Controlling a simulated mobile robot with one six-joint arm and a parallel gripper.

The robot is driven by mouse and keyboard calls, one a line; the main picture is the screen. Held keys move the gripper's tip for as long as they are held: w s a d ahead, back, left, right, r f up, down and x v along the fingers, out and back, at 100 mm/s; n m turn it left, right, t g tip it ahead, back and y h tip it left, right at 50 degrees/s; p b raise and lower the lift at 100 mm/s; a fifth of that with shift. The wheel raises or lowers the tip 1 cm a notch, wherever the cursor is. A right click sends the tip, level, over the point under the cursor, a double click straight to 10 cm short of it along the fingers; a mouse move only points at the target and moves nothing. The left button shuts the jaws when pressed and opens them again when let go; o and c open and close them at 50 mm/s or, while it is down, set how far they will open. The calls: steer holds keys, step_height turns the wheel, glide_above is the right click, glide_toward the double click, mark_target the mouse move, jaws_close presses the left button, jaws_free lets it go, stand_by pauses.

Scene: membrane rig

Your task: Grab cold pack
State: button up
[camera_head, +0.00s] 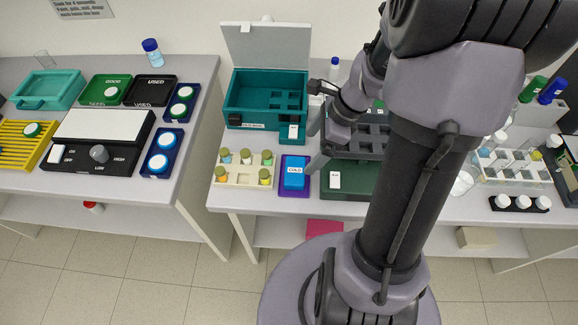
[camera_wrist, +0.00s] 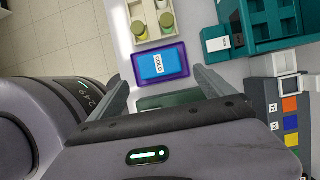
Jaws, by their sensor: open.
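The cold pack (camera_head: 294,173) is a blue block with a white label reading COLD. It lies in a shallow purple tray (camera_head: 285,190) on the bench, in front of the teal box. In the wrist view the cold pack (camera_wrist: 159,63) shows whole, lying in its tray (camera_wrist: 184,72). My gripper (camera_head: 312,146) is just right of and above the pack in the head view. In the wrist view my gripper (camera_wrist: 158,84) is open and empty, its two fingers apart, with the pack beyond them and between their lines. Nothing hides the pack.
A cream rack (camera_head: 226,181) with several capped vials stands left of the tray. The teal box (camera_head: 238,108) with its lid up stands behind. A dark green tray (camera_head: 350,192) lies close on the right. A gap parts this bench from the left one.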

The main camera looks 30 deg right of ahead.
steer(key=b, duration=0.2)
glide_above(296, 170)
steer(key=d, duration=0.2)
steer(key=f, duration=0.3)
steer(key=s+f, duration=0.1)
steer(key=f, duration=0.1)
steer(key=shift+a, duration=0.2)
steer(key=b+x, duration=0.1)
steer(key=x, duration=0.1)
steer(key=b+x, duration=0.1)
steer(key=x, duration=0.2)
steer(key=shift+s+d+f+b, duration=0.15)
steer(key=shift+s+f+b, duration=0.1)
steer(key=shift+b, duration=0.1)
steer(key=shift+w+f, duration=0.1)
steer(key=shift+w, duration=0.05)
steer(key=shift+c, duration=0.8)
steer(key=shift+r, duration=0.2)
steer(key=c, duration=1)
